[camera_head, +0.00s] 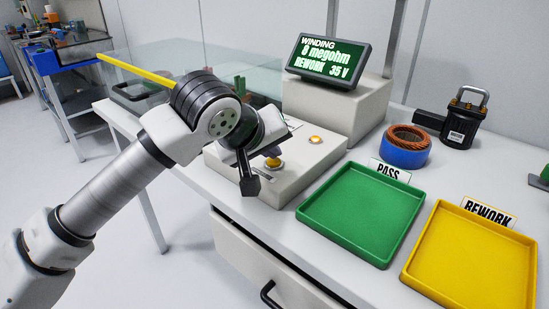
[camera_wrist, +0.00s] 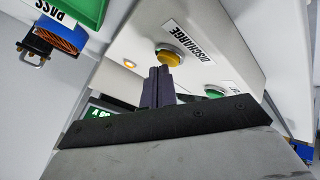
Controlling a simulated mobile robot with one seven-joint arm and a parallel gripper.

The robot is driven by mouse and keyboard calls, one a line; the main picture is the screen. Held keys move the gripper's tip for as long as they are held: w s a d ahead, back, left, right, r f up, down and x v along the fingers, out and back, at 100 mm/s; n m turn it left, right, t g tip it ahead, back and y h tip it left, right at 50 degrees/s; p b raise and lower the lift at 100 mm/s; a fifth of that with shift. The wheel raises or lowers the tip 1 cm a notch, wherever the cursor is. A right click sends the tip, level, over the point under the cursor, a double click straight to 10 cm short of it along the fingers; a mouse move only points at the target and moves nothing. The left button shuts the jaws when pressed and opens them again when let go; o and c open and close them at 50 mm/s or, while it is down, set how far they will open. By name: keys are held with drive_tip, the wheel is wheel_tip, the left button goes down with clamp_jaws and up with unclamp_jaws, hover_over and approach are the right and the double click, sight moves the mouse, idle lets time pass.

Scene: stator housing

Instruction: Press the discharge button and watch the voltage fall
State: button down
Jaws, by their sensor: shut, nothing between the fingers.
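The yellow discharge button (camera_head: 274,163) sits on the pale control box (camera_head: 285,182). In the wrist view the button (camera_wrist: 168,58) has a grey collar and lies beside a DISCHARGE label (camera_wrist: 190,43). My gripper (camera_wrist: 158,72) is shut and empty, its dark fingertips at the button's near edge. I cannot tell whether they touch it. In the head view my wrist partly hides the box. The display (camera_head: 329,59) reads WINDING, 8 megohm, REWORK, 35 V in white on green.
A small amber light or button (camera_head: 315,139) and a green button (camera_wrist: 215,92) are on the box. A green PASS tray (camera_head: 362,213) and yellow REWORK tray (camera_head: 470,262) lie to the right. A copper-wound blue stator (camera_head: 404,147) and black handled device (camera_head: 463,118) stand behind.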

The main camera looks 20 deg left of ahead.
sight(271, 163)
drive_tip(key=shift+r, duration=0.75)
drive_tip(key=shift+r+p, duration=1.5)
drive_tip(key=shift+r, duration=1.5)
